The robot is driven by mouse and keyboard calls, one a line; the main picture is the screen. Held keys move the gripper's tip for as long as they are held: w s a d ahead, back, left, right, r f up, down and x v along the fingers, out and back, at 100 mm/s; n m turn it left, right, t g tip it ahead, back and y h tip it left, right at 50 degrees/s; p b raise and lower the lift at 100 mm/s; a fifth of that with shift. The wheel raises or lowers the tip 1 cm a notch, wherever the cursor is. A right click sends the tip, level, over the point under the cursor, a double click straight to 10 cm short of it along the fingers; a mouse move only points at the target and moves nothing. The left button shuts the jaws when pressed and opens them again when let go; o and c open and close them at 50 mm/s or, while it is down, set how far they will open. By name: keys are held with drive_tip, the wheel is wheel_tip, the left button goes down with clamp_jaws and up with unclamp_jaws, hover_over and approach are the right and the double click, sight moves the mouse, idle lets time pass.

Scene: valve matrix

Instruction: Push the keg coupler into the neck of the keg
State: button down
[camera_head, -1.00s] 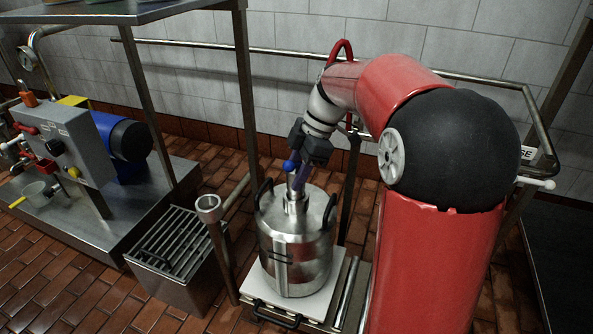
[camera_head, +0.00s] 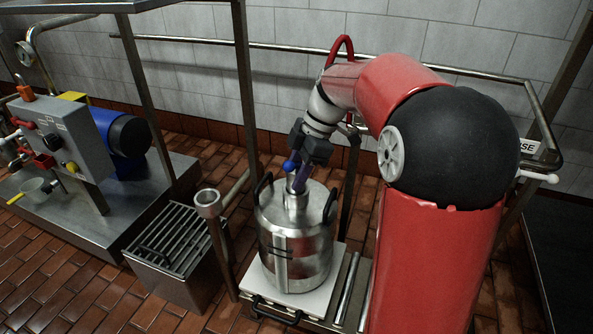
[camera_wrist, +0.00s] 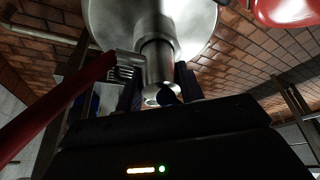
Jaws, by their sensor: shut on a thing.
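The steel keg (camera_head: 292,245) stands upright on a white platform, with its neck (camera_head: 296,204) at the top centre. The keg coupler, with a blue ball-ended lever (camera_head: 289,165), sits upright over the neck. My gripper (camera_head: 302,178) is above the neck and shut on the coupler. In the wrist view the keg's top (camera_wrist: 190,18) fills the upper middle. A metal cylinder (camera_wrist: 161,68) runs in line from it to between my gripper's dark fingers (camera_wrist: 160,93). How deep the coupler is in the neck cannot be told; the fingers partly hide it.
The white platform (camera_head: 318,299) carries the keg, with metal rails beside it. A pipe post with a cup-like top (camera_head: 208,200) and a slatted steel box (camera_head: 175,245) stand to the left. Farther left is a control panel (camera_head: 68,140) on a steel base. A wall rail runs behind.

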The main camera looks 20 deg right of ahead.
drive_tip(key=c, duration=0.8)
unclamp_jaws()
drive_tip(key=shift+p+v, duration=1)
drive_tip(key=shift+v, duration=2.9)
